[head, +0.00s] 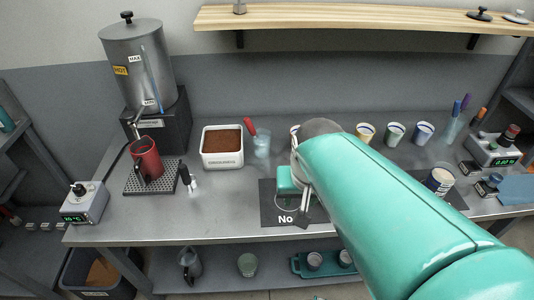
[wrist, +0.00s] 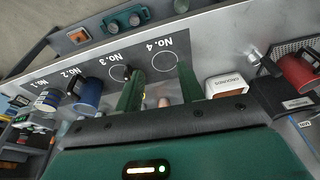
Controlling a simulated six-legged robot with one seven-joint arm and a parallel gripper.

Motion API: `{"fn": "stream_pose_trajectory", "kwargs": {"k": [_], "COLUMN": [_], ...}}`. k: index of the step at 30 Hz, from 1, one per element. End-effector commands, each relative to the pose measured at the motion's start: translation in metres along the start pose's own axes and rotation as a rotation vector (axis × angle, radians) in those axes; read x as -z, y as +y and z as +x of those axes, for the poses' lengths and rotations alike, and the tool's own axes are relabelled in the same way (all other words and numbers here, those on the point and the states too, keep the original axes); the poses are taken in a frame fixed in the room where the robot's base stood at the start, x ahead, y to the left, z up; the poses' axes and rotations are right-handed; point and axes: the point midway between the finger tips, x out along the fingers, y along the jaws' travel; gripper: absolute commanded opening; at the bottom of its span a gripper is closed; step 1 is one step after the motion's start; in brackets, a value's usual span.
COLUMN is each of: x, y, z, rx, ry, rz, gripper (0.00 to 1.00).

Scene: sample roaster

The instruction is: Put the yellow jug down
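No jug that is clearly yellow shows in either view. A cup with a yellowish band (head: 365,133) stands in the row at the back of the bench, partly hidden by my arm in the head view. My gripper (wrist: 159,75) has its two green fingers spread over the No. 4 end of the dark mat (wrist: 119,64), with a gap between the tips. I see no jug between them. A small pale thing low between the fingers is too unclear to name. In the head view my arm hides much of the mat (head: 268,212).
A red jug (head: 148,160) stands on the drip tray under the urn (head: 140,70). A white box of brown grounds (head: 222,160) is at the back. A blue-banded vessel (head: 440,183) stands on the right; a blue one shows in the wrist view (wrist: 88,92). The front bench strip is clear.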

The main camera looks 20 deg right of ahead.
Motion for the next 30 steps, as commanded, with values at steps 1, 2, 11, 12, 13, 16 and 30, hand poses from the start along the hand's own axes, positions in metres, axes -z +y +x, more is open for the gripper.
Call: {"fn": "stream_pose_trajectory", "kwargs": {"k": [1, 2, 11, 12, 13, 16, 30], "x": [-0.004, -0.006, -0.022, -0.022, -0.022, -0.022, -0.022], "y": [-0.011, -0.015, -0.033, -0.033, -0.033, -0.033, -0.033], "z": [-0.017, -0.024, -0.063, -0.064, -0.064, -0.063, -0.063], "rx": [0.017, 0.027, 0.09, 0.091, 0.091, 0.091, 0.09], "ry": [0.058, 0.086, 0.232, 0.234, 0.234, 0.233, 0.232], "rz": [-0.07, -0.105, -0.294, -0.297, -0.298, -0.296, -0.294], "gripper": [0.38, 0.38, 0.38, 0.38, 0.38, 0.38, 0.38]}}
